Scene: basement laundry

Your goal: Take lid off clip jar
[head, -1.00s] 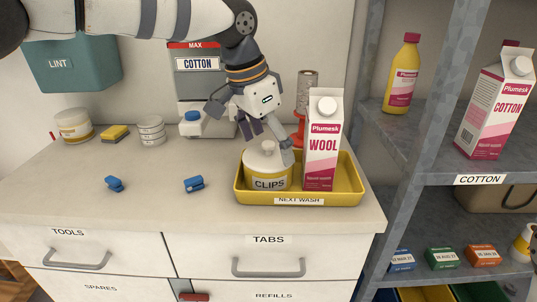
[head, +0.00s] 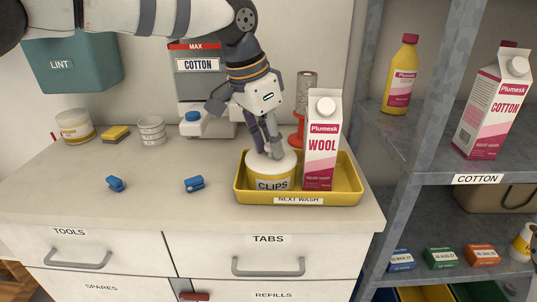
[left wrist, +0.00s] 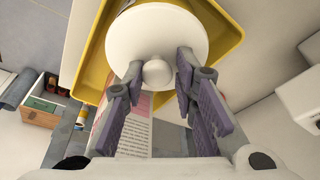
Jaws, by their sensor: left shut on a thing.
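The fingers partly hide the knob in the head view. My right gripper is out of view.
A WOOL carton (head: 321,150) stands in the tray close to the jar's right. A cotton dispenser (head: 200,95) and a red-based spool (head: 303,105) stand behind. Two blue clips (head: 194,184) lie on the counter (head: 140,205). The counter left of the tray is mostly clear.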

